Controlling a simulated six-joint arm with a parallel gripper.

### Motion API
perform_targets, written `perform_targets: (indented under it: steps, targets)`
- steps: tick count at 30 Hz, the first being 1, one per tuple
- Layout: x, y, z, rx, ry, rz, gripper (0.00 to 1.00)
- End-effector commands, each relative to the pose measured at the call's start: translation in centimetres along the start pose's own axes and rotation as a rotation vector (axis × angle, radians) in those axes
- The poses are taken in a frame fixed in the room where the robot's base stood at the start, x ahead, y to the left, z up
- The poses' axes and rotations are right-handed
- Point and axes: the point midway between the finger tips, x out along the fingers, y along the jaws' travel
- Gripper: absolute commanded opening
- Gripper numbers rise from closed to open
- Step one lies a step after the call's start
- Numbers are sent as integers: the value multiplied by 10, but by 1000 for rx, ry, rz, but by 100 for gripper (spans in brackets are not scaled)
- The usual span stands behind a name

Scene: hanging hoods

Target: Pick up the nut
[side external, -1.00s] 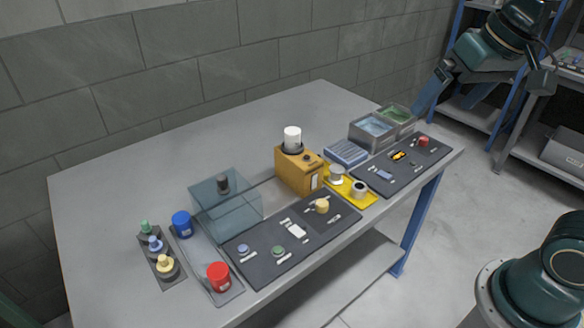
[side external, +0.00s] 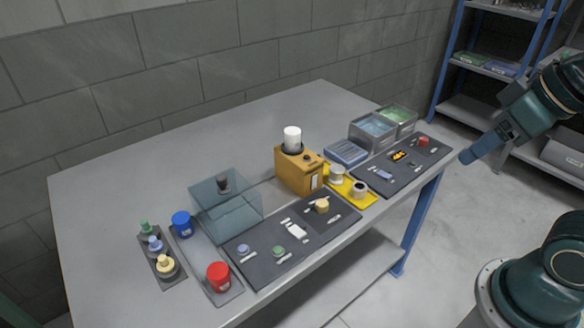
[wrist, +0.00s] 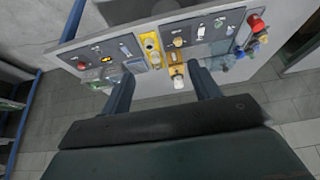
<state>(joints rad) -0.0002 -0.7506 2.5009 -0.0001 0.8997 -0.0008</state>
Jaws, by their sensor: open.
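I cannot single out the nut for certain; the parts on the table are small in both views. A dark mat (side external: 409,175) at the table's right end carries a small orange-and-black piece (side external: 398,156), a red-topped piece (side external: 423,142) and a small blue piece (side external: 384,174). The orange-and-black piece also shows in the wrist view (wrist: 106,59). My gripper (side external: 466,156) is in the air just off the table's right edge, apart from everything. In the wrist view my gripper (wrist: 162,72) has its two fingers spread, with nothing held between them.
An orange box with a white cylinder (side external: 298,170), a clear blue-tinted box (side external: 228,205) and grey bins (side external: 372,131) stand up from the table. A red jar (side external: 218,276) and a blue jar (side external: 182,224) are at the left. The table's back (side external: 200,140) is clear.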

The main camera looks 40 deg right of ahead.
Motion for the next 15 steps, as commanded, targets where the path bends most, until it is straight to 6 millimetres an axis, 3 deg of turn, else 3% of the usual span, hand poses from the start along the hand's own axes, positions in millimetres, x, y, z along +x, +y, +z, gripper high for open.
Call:
perform_targets:
  steps: [8,15]
  targets:
    - [0,0,-6,-8,-3,-1,62]
    - [6,0,-35,-58,-22,-10,62]
